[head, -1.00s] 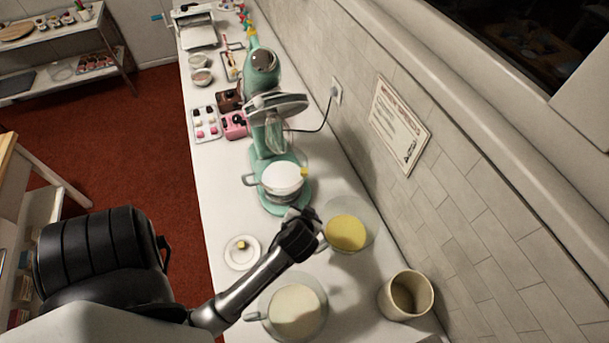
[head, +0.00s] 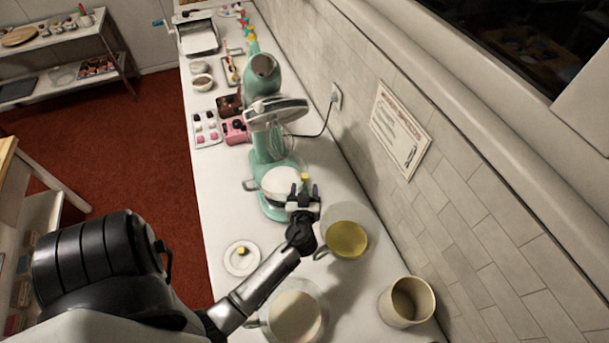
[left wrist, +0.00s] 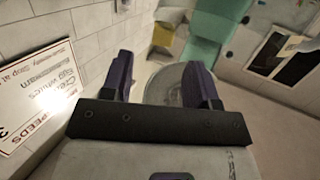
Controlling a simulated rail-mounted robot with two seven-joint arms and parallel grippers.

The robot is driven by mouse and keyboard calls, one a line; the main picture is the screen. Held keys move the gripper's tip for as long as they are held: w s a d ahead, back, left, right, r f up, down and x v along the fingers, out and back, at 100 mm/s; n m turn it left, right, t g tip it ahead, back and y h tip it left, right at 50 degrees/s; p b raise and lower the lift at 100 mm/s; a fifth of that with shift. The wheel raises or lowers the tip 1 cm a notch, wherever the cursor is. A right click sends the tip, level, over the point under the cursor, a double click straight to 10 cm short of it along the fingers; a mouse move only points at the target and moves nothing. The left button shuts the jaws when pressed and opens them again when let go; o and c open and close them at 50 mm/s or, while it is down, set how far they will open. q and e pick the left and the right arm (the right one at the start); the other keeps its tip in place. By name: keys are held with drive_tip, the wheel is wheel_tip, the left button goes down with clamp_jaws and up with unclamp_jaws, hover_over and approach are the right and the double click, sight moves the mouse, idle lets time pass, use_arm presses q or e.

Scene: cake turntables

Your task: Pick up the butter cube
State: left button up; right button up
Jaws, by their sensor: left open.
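A small yellow cube (head: 305,177), which looks like butter, shows at the right edge of the white-filled mixer bowl (head: 279,181); I cannot tell what it rests on. A yellow block (left wrist: 163,36) also shows beyond the fingers in the left wrist view. Another small yellow cube (head: 241,251) sits on a white saucer (head: 233,264). My left gripper (head: 303,190) is open, with its fingertips just in front of the cube by the mixer bowl. In the left wrist view nothing is clearly held between its fingers (left wrist: 160,80). My right gripper is not in view.
The teal mixer (head: 265,70) stands beyond the gripper. A bowl with yellow contents (head: 346,239), a bowl with pale contents (head: 296,316) and a beige pot (head: 407,302) stand nearby on the counter. The tiled wall (head: 455,215) bounds the right side.

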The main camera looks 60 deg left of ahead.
sight(304, 178)
use_arm(q)
drive_tip(key=p+x, duration=0.1)
drive_tip(key=x, duration=0.2)
drive_tip(key=shift+a+r+p, duration=0.1)
drive_tip(key=shift+a+p, duration=0.15)
drive_tip(key=shift+p, duration=0.05)
drive_tip(key=shift+w+a+f, duration=0.25)
drive_tip(key=shift+w+a, duration=0.1)
drive_tip(key=shift+a, duration=0.15)
clamp_jaws()
